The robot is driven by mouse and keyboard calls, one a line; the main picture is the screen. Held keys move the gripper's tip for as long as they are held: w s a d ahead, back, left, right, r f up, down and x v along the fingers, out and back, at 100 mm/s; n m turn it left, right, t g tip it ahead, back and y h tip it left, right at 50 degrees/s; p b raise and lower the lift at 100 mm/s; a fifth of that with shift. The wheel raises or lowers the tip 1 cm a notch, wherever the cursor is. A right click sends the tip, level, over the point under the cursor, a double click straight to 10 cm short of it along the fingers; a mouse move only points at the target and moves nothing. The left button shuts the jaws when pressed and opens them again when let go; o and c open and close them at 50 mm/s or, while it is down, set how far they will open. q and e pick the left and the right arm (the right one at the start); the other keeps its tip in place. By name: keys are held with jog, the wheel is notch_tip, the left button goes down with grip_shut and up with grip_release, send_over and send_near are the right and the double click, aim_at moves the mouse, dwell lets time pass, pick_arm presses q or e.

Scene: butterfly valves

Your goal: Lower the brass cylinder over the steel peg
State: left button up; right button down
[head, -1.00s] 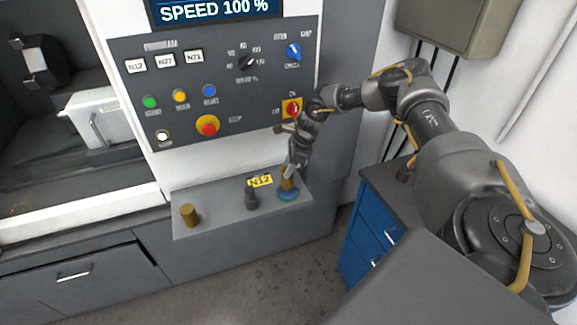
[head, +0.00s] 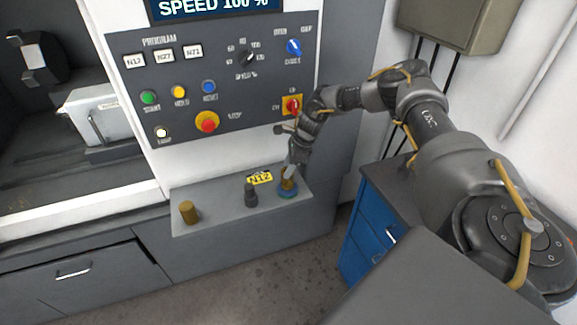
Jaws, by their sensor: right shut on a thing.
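My right gripper (head: 292,168) is shut on a brass cylinder (head: 288,184) above the right end of the grey ledge. The cylinder is roughly upright and sits over a blue round base (head: 287,195). The gripper's fingers hide part of the cylinder, and I cannot tell whether its lower edge touches the base. No steel peg shows at the blue base; a peg there would be hidden by the cylinder. My left gripper is not in view.
A dark grey post (head: 251,195) stands on the ledge (head: 222,207) just left of the held cylinder. Another brass cylinder (head: 188,212) stands at its left end. A yellow N12 label (head: 260,178) is behind. The control panel (head: 226,92) rises behind my gripper. A blue cabinet (head: 368,230) is right.

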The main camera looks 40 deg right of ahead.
jog(key=shift+f+b, duration=0.35)
jog(key=shift+f, duration=0.2)
dwell(0.4)
jog(key=c, duration=0.7)
grip_release()
jog(key=shift+s+f, duration=0.1)
jog(key=b+v, duration=0.2)
jog(key=v, duration=0.9)
jog(key=shift+a, duration=0.1)
